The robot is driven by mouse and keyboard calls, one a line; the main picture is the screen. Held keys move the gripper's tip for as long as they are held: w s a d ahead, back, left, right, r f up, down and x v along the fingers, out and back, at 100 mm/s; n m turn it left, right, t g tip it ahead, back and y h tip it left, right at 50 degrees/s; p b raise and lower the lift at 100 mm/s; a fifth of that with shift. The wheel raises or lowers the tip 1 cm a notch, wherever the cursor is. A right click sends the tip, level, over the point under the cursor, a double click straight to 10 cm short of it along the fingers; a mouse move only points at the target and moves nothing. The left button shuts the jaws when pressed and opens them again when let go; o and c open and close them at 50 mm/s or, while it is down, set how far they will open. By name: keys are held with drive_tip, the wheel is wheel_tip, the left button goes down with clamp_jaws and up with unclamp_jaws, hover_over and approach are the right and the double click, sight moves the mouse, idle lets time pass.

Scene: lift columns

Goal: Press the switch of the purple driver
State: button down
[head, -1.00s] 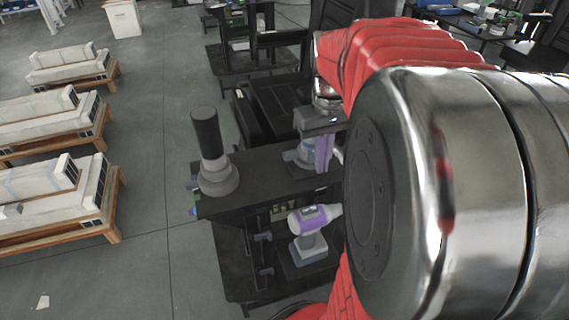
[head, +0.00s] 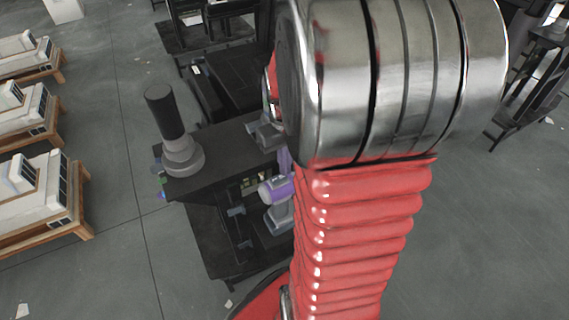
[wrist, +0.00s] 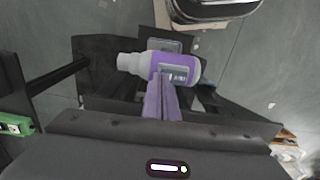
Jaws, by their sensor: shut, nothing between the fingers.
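The purple driver (head: 276,190) has a purple and grey body and stands on a grey base at the near side of the black workstation. My red and silver arm hides part of it in the head view. In the wrist view the driver (wrist: 180,68) lies across the upper middle, its grey nose to the left and a pale panel on its body. My gripper (wrist: 162,82) has purple fingers, shut and empty, their tips overlapping the driver's lower edge in the picture. I cannot tell whether they touch. The fingers (head: 284,160) show partly in the head view. I cannot make out the switch.
The black workstation (head: 220,150) carries a dark upright cylinder on a grey round base (head: 182,155) at its left end. Pallets with white units (head: 40,190) stand at the far left. The floor between is clear. A green part (wrist: 15,125) shows at the wrist view's left edge.

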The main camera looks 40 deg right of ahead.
drive_tip(key=shift+f, duration=0.25)
drive_tip(key=shift+a, duration=0.1)
idle(0.5)
drive_tip(key=shift+w+a+r, duration=0.2)
drive_tip(key=shift+a+r, duration=0.15)
drive_tip(key=shift+a, duration=0.2)
wheel_tip(320, 180, up, 14)
drive_tip(key=d, duration=0.2)
drive_tip(key=shift+s+d+f, duration=0.15)
drive_tip(key=shift+s+d, duration=0.15)
drive_tip(key=shift+s, duration=0.05)
idle(0.8)
